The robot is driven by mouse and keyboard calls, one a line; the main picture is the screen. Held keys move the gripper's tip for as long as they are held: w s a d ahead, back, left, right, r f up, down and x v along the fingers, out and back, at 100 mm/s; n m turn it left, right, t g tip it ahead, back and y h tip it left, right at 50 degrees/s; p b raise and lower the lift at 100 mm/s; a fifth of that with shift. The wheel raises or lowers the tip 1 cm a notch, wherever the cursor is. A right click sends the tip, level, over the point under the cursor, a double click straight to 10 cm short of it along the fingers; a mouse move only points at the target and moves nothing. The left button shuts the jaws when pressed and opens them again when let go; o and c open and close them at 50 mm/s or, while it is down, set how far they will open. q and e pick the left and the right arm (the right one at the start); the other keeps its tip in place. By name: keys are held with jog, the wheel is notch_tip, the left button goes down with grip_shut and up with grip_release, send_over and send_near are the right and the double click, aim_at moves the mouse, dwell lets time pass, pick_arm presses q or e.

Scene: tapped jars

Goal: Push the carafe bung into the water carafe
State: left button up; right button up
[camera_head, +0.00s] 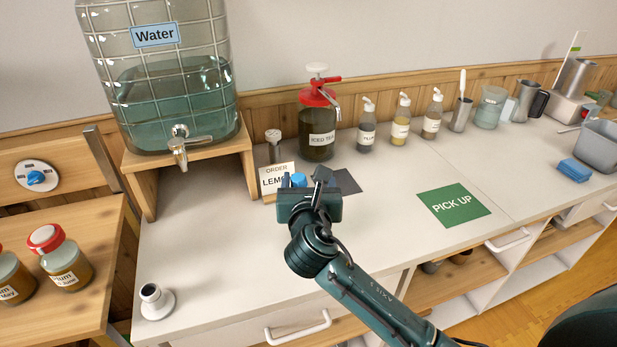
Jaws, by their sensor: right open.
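A large clear jar (165,100) with a grid pattern and a "Water" label stands on a wooden stand at the left, part full, with a metal tap (180,146) low on its front. I cannot tell whether this is the water carafe. A small blue round-topped thing (298,179) shows at my right gripper's fingers; it may be the carafe bung, but its lower part is hidden. My right gripper (307,181) is open over the counter, in front of the order card (275,177), and covers part of it. I cannot tell whether it touches the blue thing. My left gripper is out of view.
A red-topped pump jar (317,125) and several small bottles stand along the back. A green "PICK UP" mat (454,205) lies at the right, near a blue cloth (574,170) and a grey bin (600,145). The counter's left middle is clear.

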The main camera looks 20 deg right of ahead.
jog(key=shift+p+v, duration=0.35)
jog(key=shift+v, duration=1.35)
jog(key=shift+s+f, duration=0.1)
jog(key=shift+w, duration=0.25)
jog(key=shift+x, duration=2)
jog(key=shift+o, duration=0.2)
jog(key=o, duration=0.7)
jog(key=shift+s, duration=0.15)
